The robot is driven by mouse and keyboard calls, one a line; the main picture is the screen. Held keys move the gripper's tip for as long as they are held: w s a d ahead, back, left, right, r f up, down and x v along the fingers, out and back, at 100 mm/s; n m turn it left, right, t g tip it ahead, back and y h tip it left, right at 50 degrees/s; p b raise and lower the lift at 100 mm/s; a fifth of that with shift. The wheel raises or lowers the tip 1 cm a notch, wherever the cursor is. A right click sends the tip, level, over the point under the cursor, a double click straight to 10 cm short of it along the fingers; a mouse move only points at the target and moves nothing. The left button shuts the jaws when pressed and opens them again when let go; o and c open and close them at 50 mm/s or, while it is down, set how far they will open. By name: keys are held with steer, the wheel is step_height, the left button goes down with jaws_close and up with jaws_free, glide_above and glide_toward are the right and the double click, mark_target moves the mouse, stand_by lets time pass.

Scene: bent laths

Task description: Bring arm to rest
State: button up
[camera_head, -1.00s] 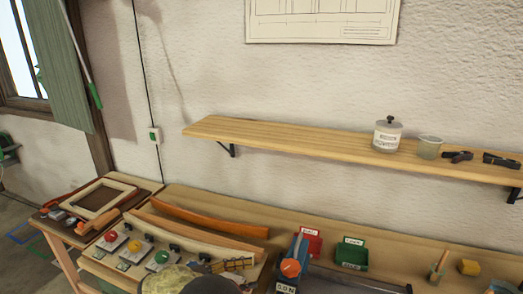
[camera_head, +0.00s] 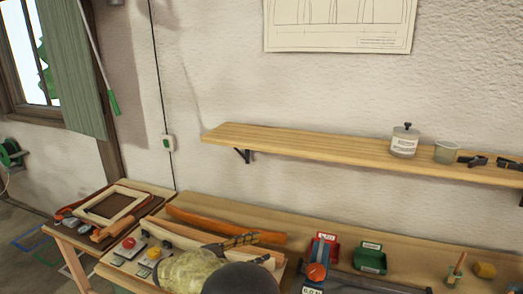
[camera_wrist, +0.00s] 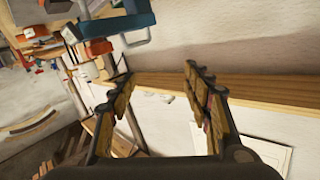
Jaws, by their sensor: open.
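My gripper (camera_wrist: 158,76) is open and empty in the wrist view, its two dark fingers with worn yellow pads spread apart. In the head view my gripper (camera_head: 238,240) is small and sits in front of the bench, over the curved laths in the picture. An orange-brown bent lath (camera_head: 195,217) lies along the back of the bench. A paler curved lath (camera_head: 180,240) lies in front of it, partly hidden by my arm. Whether the gripper touches either lath cannot be told, but nothing is between its fingers.
A wall shelf (camera_head: 300,145) above the bench carries a lidded jar (camera_head: 405,142), a beaker (camera_head: 446,153) and dark clamps. Red (camera_head: 324,247) and green (camera_head: 370,258) bins stand on the bench. A side table (camera_head: 72,232) with a wooden frame (camera_head: 112,205) is at left.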

steer(key=w+d+r+n+t+y, duration=0.25)
steer(key=w+r+y, duration=0.2)
steer(key=r, duration=0.35)
steer(key=w+d+r+n+t+y, duration=0.1)
steer(key=w+r+t+y, duration=0.25)
steer(key=w+r, duration=0.3)
steer(key=s+r+n+t+y, duration=0.2)
steer(key=s+r+n+y, duration=0.4)
steer(key=r+y, duration=0.25)
steer(key=s+d+f+n+g, duration=0.1)
steer(key=s+d+f+g, duration=0.2)
steer(key=s, duration=1)
steer(key=s+d+f+n+g+h, duration=0.1)
steer(key=s+d+f+n+g, duration=0.1)
steer(key=s+d+f, duration=0.5)
steer(key=s+d+f+n+g, duration=0.2)
steer(key=s+d+f+g, duration=0.3)
steer(key=s, duration=1.5)
steer(key=shift+d+f+h, duration=0.15)
steer(key=shift+d+h, duration=0.2)
steer(key=shift+d, duration=0.8)
steer(key=shift+o, duration=0.4)
